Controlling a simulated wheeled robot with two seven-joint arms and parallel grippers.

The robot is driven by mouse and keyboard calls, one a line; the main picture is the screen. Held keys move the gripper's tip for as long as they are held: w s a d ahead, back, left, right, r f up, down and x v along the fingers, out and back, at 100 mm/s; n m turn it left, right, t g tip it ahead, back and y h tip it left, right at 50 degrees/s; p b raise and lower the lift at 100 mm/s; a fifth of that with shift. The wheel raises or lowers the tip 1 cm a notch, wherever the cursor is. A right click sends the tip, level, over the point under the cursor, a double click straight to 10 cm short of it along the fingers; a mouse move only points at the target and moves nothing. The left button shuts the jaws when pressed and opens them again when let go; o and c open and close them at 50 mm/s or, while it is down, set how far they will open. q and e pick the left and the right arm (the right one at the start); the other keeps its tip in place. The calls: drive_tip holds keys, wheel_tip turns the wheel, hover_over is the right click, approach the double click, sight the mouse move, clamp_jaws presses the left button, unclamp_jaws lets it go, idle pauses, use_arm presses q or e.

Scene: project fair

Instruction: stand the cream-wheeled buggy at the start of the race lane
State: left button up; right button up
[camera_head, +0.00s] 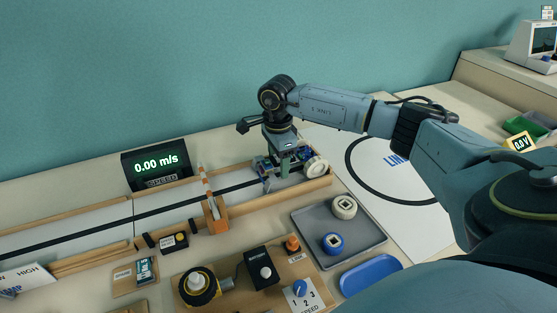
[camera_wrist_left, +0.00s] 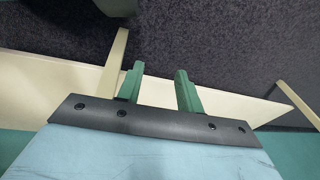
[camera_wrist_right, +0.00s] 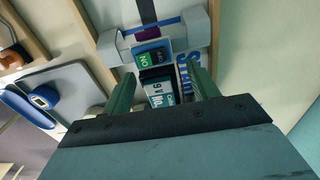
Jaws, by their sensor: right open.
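The buggy (camera_head: 315,167) stands at the right end of the race lane (camera_head: 178,213), with a cream wheel facing the camera. My right gripper (camera_head: 274,178) is down over it and partly hides it. In the right wrist view the buggy (camera_wrist_right: 151,57) shows its battery and switch labels, and its wheels rest beside blue START lettering (camera_wrist_right: 187,75). The open fingers of my right gripper (camera_wrist_right: 165,80) are on either side of the buggy's battery end; contact cannot be told. My left gripper (camera_wrist_left: 158,82) is open and empty above dark carpet, outside the head view.
A wooden gate (camera_head: 217,219) stands across the lane left of the buggy. A grey tray (camera_head: 370,236) holds a cream wheel (camera_head: 343,207) and a blue wheel (camera_head: 332,243). A blue dish (camera_head: 370,276) and control board (camera_head: 238,298) are in front. A speed display (camera_head: 157,166) stands behind the lane.

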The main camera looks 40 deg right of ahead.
use_arm(q)
drive_tip(key=shift+r, duration=0.1)
drive_tip(key=s+a+f+p, duration=0.1)
drive_tip(key=s+f+p, duration=0.1)
drive_tip(key=s+f, duration=0.2)
drive_tip(key=shift+s+f+g+p, duration=0.3)
drive_tip(key=shift+s+p, duration=0.1)
drive_tip(key=shift+s, duration=0.7)
use_arm(e)
wheel_tip(320, 180, up, 13)
drive_tip(key=shift+a+r, duration=0.15)
drive_tip(key=shift+r, duration=0.05)
